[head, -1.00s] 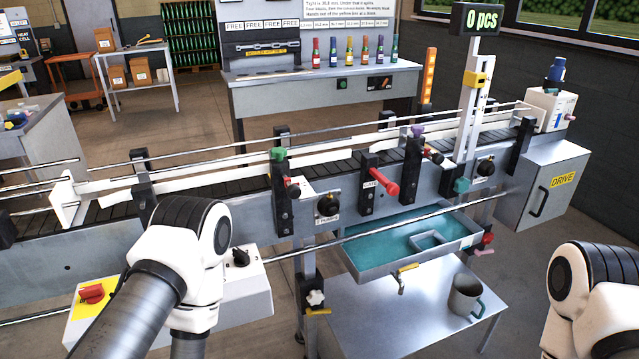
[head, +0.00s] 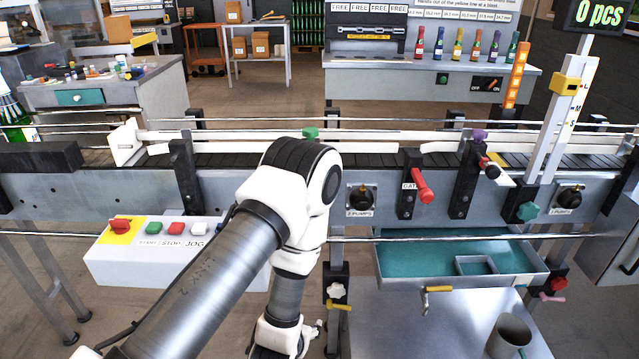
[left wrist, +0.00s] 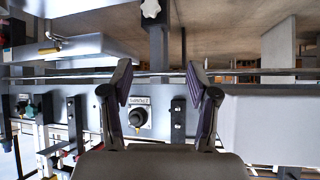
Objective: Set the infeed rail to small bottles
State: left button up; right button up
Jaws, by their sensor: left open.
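The white guide rail (head: 385,137) runs along the far side of the conveyor. Its white end plate (head: 126,143) is at the left. A green knob (head: 311,132) and a purple knob (head: 480,135) show on the line; my left arm partly hides the green knob's holder. An upright post carries an L, M, S scale (head: 572,110) and a yellow clamp (head: 566,86). In the left wrist view my left gripper (left wrist: 158,78) is open and empty, its fingers spread before the machine front. A black pump knob (left wrist: 137,117) shows beyond it. My right gripper is out of view.
A control box (head: 175,250) with a red switch and buttons hangs at front left. A red gate handle (head: 423,186) sticks out of the front panel. A chrome bar (head: 420,239) crosses ahead of a teal tray (head: 400,258). A mug (head: 507,338) stands below right.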

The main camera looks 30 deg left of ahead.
pick_arm(q)
jog(key=w+a+r+n+t+y+b, duration=0.1)
jog(key=w+a+r+t+y+b, duration=0.1)
jog(key=w+r, duration=0.3)
jog(key=w+a+r+n+t+y+b, duration=0.2)
jog(key=w+r, duration=0.4)
jog(key=r, duration=0.7)
jog(key=w+a+r+n+t+y+b, duration=0.2)
jog(key=w+a+r+t+y, duration=0.2)
jog(key=r, duration=0.5)
jog(key=shift+w+a+r+t+y, duration=0.15)
jog(key=shift+w+t, duration=0.25)
jog(key=shift+w+a+r+t+y, duration=0.1)
jog(key=shift+w+t+y, duration=0.05)
jog(key=shift+w+t, duration=0.25)
jog(key=shift+w+a+r, duration=0.1)
jog(key=shift+w+a, duration=0.05)
jog(key=shift+w, duration=0.2)
jog(key=shift+c, duration=0.4)
